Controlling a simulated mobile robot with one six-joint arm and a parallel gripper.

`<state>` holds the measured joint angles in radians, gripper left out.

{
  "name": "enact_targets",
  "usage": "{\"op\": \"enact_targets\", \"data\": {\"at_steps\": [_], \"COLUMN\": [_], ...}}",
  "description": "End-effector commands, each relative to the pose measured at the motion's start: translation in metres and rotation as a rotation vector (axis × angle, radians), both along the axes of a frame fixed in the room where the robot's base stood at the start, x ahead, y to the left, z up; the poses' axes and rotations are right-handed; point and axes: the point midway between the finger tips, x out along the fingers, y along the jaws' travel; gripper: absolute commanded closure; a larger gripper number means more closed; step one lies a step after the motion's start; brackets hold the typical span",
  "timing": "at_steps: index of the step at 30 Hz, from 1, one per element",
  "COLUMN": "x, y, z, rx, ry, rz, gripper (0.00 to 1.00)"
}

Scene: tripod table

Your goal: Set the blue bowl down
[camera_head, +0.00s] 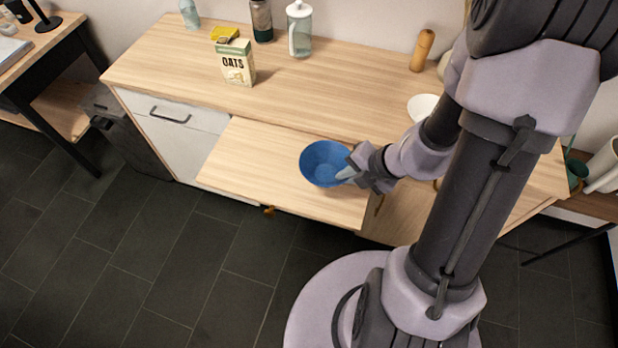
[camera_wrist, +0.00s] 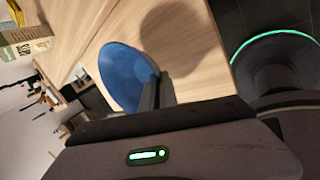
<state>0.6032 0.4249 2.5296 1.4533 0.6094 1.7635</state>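The blue bowl (camera_head: 323,160) is over the lower pull-out board (camera_head: 245,160) at the front of the wooden counter. My gripper (camera_head: 347,172) comes from the right and is shut on the bowl's right rim. In the wrist view, the bowl (camera_wrist: 122,75) is beside my fingers (camera_wrist: 155,92), which cover part of its rim. A round shadow lies on the wood apart from the bowl, so it appears held above the board. The exact gap is hard to tell, and the bowl's underside is hidden.
An oats box (camera_head: 237,62), a clear jug (camera_head: 299,28), a dark jar (camera_head: 262,20) and a wooden mill (camera_head: 422,50) stand on the counter (camera_head: 330,95). A white bowl (camera_head: 422,105) is partly behind my arm. The board's left part is clear.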

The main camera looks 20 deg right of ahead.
Motion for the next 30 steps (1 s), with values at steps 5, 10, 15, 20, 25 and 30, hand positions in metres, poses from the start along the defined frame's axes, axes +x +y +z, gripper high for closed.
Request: {"op": "enact_targets", "data": {"at_steps": [5,10,15,20,25,30], "x": [0.05,0.07,0.076,0.076,0.076,0.075], "y": [0.031,0.042,0.045,0.045,0.045,0.045], "z": [-0.002,-0.002,-0.036,-0.039,-0.04,-0.041], "rx": [0.002,0.002,0.003,0.003,0.003,0.003], "ry": [0.0,0.002,0.003,0.002,0.002,0.002], "rz": [0.007,0.002,-0.002,-0.002,-0.002,-0.002], "gripper": [1.0,1.0,1.0,1.0,1.0,0.79]}}
